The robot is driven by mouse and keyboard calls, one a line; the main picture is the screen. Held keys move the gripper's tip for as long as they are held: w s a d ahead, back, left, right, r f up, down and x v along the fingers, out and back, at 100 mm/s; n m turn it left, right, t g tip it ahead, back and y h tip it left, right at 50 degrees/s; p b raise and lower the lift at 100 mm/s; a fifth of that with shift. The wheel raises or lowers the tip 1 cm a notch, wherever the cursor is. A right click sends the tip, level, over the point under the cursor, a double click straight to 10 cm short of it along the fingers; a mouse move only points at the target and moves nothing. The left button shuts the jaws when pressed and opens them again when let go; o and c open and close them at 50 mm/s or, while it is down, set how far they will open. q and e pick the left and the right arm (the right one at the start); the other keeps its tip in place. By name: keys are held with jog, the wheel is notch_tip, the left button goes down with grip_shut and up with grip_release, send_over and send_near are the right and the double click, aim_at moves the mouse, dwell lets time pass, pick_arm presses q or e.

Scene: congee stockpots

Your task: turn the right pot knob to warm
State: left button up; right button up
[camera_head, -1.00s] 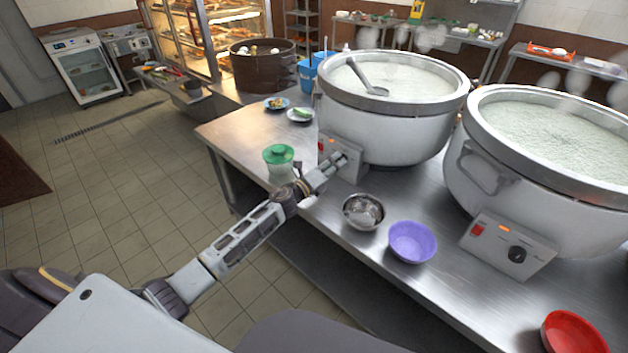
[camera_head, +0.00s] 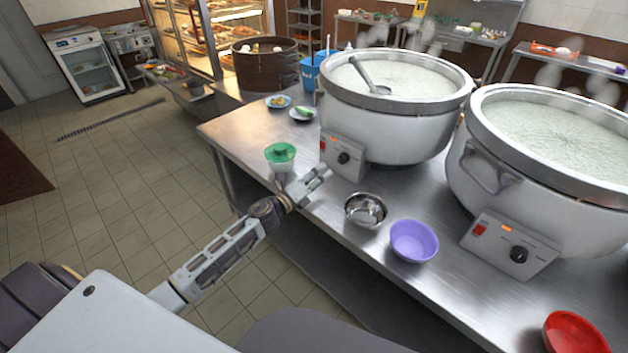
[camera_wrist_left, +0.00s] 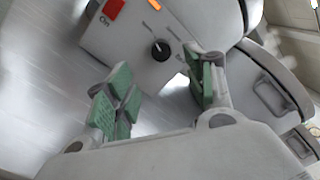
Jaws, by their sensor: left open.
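The right pot (camera_head: 545,190) is a large pale stockpot of steaming congee. Its tilted front panel (camera_head: 490,241) has a red switch, an orange light and a black knob (camera_head: 519,254); the knob's setting is too small to read. The left pot (camera_head: 390,127) has a similar panel with a black knob (camera_head: 344,157). My left gripper (camera_head: 322,175) is open and empty, just in front of the left pot's panel. In the left wrist view, its green-padded fingers (camera_wrist_left: 160,88) are spread below a panel knob (camera_wrist_left: 160,49), apart from it. My right gripper is not in view.
A steel bowl (camera_head: 365,209) and a purple bowl (camera_head: 413,241) stand on the steel table (camera_head: 318,222) between the two panels, near the front edge. A red bowl (camera_head: 575,333) is at the lower right.

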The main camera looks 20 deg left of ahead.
pick_arm(q)
jog(key=shift+v, duration=1)
